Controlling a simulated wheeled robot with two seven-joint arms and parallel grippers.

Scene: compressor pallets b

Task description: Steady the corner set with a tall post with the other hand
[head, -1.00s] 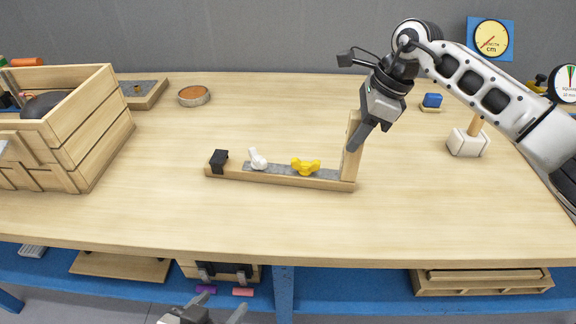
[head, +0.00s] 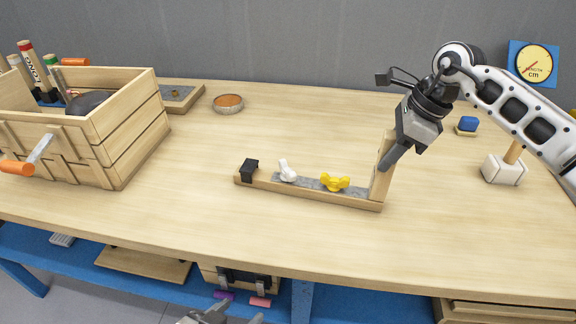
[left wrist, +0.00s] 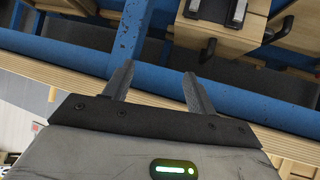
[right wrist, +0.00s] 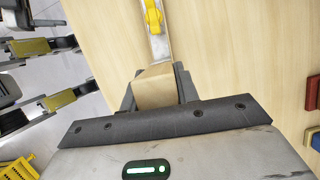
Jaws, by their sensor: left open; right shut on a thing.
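The corner set (head: 310,192) lies on the table as a long wooden base with a grey strip. Its tall wooden post (head: 380,180) stands at the right end. A black block (head: 249,170), a white piece (head: 287,171) and a yellow wing-shaped piece (head: 335,182) sit along the base. My right gripper (head: 391,157) is shut on the post near its top; the right wrist view shows the post (right wrist: 154,88) between the fingers. My left gripper (head: 236,314) is open and empty, low in front of the table edge; its two fingers (left wrist: 158,85) show apart in the left wrist view.
A wooden crate (head: 125,150) with tools stands at the left. A round dish (head: 228,103) and a grey-topped board (head: 180,95) lie behind. A mallet (head: 504,169) and a blue block (head: 468,124) are at the right. The table front is clear. A blue shelf (head: 345,305) is below.

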